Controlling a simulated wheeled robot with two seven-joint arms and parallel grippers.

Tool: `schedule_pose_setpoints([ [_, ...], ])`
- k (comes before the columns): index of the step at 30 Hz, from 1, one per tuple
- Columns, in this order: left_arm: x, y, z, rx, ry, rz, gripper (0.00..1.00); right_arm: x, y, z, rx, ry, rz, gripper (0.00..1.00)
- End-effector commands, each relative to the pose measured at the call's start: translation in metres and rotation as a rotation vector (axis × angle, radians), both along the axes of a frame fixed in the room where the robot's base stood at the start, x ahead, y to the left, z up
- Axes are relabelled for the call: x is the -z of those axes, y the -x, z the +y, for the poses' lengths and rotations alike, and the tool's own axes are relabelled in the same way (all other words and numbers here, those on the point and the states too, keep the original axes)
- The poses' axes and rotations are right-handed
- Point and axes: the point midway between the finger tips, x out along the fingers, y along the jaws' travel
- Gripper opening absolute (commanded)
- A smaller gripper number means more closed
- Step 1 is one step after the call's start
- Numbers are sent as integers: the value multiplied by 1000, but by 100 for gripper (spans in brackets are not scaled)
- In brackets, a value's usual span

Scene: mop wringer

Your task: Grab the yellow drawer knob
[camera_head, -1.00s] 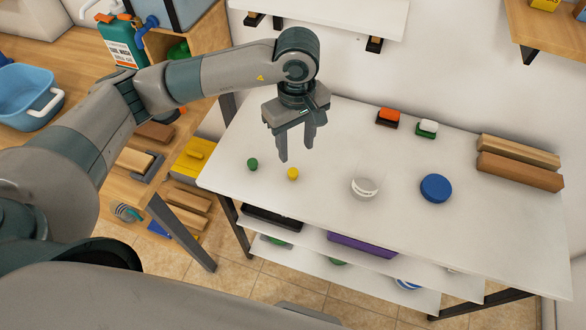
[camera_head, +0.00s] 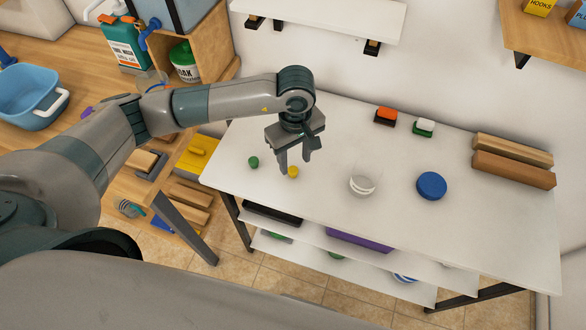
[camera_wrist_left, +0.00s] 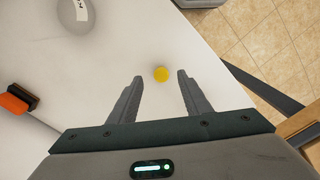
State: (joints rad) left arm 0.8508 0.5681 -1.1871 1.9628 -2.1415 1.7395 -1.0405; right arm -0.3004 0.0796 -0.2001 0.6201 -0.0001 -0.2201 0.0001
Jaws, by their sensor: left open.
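The yellow drawer knob (camera_head: 293,171) is a small round piece lying on the white table top. In the left wrist view the yellow knob (camera_wrist_left: 161,74) shows between and just beyond the tips of my open fingers. My left gripper (camera_head: 295,168) is open and points down just above and behind the knob. In the left wrist view my gripper (camera_wrist_left: 160,78) holds nothing. Whether a finger touches the knob cannot be told. My right gripper is not in view.
A green knob (camera_head: 253,162) lies left of the yellow one. Brushes with orange (camera_head: 386,114) and white (camera_head: 424,125) tops lie at the back. The table's front edge is close.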

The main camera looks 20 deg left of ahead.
Motion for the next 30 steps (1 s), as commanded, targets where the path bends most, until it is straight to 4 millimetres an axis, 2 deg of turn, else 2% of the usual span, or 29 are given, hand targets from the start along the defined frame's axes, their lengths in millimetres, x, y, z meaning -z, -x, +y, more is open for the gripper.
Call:
schedule_pose_setpoints([
  [1, 2, 1, 2, -2, -2, 5, 44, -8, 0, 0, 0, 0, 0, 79],
  [6, 20, -1, 5, -2, -2, 5, 44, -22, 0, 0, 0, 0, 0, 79],
  [12, 39, -2, 4, -1, 0, 3, 44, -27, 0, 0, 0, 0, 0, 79],
  [26, 41, -2, 5, 0, -1, 1, 44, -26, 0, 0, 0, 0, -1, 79],
  [27, 41, -2, 5, 0, -1, 1, 42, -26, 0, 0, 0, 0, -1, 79],
  [30, 41, -2, 5, 0, -1, 1, 18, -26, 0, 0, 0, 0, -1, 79],
])
